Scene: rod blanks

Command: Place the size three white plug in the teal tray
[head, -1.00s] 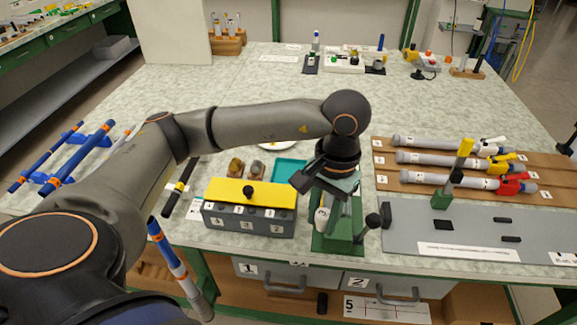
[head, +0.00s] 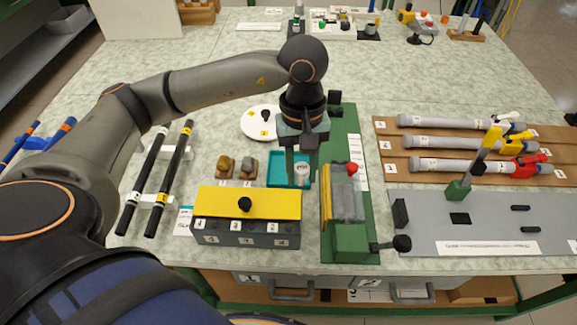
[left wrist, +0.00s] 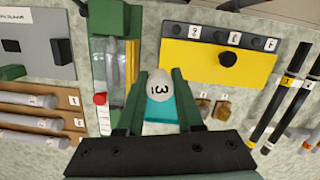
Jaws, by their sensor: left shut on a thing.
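The white plug, marked 3, shows between the fingers of my left gripper (head: 302,168) in the head view (head: 302,173). The left gripper is shut on it, pointing down. In the left wrist view the plug (left wrist: 160,87) sits between the green fingertips, its 3 facing the camera. The teal tray (head: 276,172) lies on the table behind the yellow-topped box. The plug is held over the tray's right part; its exact height above the tray cannot be told. The tray also shows behind the plug in the left wrist view (left wrist: 160,113). My right gripper is out of view.
The yellow-topped numbered box (head: 225,203) stands in front of the tray. A green vise fixture (head: 350,240) stands close on the right. Two small brownish pieces (head: 237,167) and a white plate (head: 260,121) are nearby.

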